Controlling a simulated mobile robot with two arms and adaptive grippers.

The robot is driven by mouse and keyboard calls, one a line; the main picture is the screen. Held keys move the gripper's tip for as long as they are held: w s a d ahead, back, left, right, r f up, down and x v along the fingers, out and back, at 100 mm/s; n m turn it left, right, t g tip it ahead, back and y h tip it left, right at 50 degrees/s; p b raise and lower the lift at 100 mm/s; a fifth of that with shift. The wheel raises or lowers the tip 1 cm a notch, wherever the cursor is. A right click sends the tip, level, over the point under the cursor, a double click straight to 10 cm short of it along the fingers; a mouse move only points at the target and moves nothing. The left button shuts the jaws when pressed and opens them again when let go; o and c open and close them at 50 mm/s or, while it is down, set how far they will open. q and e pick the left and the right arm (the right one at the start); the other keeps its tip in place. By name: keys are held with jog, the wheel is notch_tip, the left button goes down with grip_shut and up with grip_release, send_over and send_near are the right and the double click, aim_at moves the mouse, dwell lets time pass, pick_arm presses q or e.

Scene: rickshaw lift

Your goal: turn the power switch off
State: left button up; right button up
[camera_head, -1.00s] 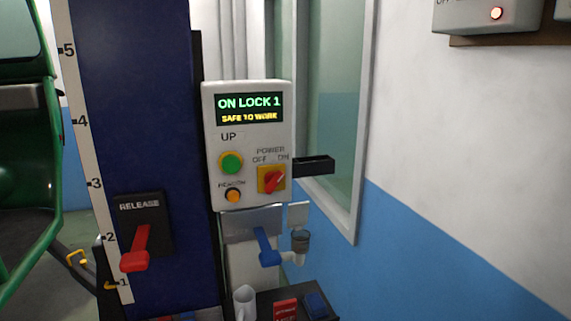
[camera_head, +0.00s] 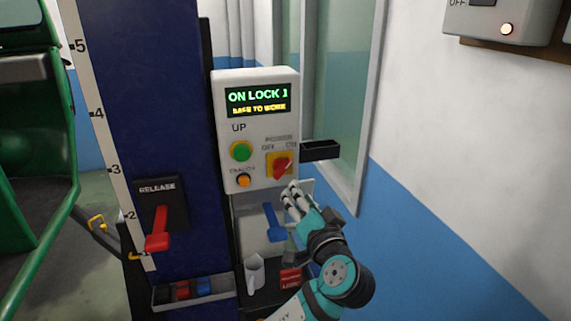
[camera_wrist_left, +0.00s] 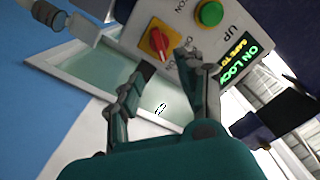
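The power switch (camera_head: 282,166) is a red knob on a yellow plate at the lower right of the white control box (camera_head: 257,115). Its handle tilts up and right, toward the ON label. The box display reads "ON LOCK 1". My left gripper (camera_head: 294,193) is just below the switch, apart from it in the head view. In the left wrist view, the fingers of the left gripper (camera_wrist_left: 164,64) are spread with nothing between them, and the switch (camera_wrist_left: 158,43) is just beyond the fingertips. My right gripper is in neither view.
A green UP button (camera_head: 241,151) and an orange beacon button (camera_head: 244,180) are left of the switch. A black bracket (camera_head: 320,150) sticks out to its right. A red release lever (camera_head: 157,242) is on the blue column.

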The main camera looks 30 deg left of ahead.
aim_at(285, 170)
pick_arm(q)
jog(key=p+x, duration=0.4)
jog(key=x, duration=0.7)
jog(key=shift+w+a+r, duration=0.1)
jog(key=shift+a, duration=0.05)
jog(key=shift+w+a+p, duration=0.25)
jog(key=shift+a+p, duration=0.05)
jog(key=shift+a, duration=0.05)
grip_shut()
